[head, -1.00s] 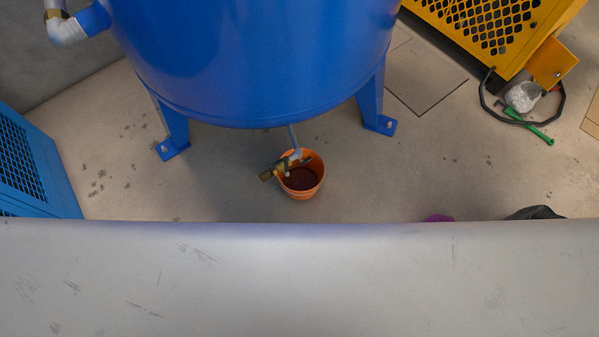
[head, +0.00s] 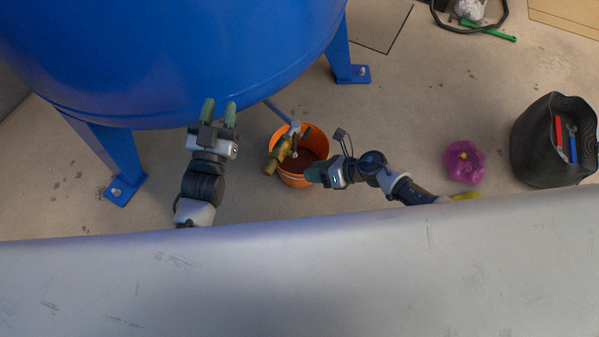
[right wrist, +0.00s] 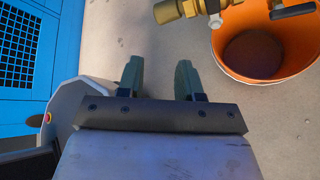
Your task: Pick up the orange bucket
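The orange bucket (head: 292,181) stands on the floor under the blue tank, with dark contents inside. A brass valve (head: 278,155) on the tank's drain pipe hangs over its opening. In the right wrist view the bucket (right wrist: 298,45) is at the upper right, outside the space between the fingers. My right gripper (head: 313,173) is at the bucket's right side in the head view; whether it touches is unclear. Its green fingers (right wrist: 159,78) are apart and empty. My left gripper (head: 218,113) is left of the bucket, open and empty, close to the tank's lower edge in the picture.
The blue tank (head: 180,60) stands on legs, one left (head: 117,165) and one right (head: 345,55) of the bucket. A purple object (head: 464,162) and a black tool bag (head: 545,150) are on the floor at right. A green-handled tool (head: 488,29) lies farther back.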

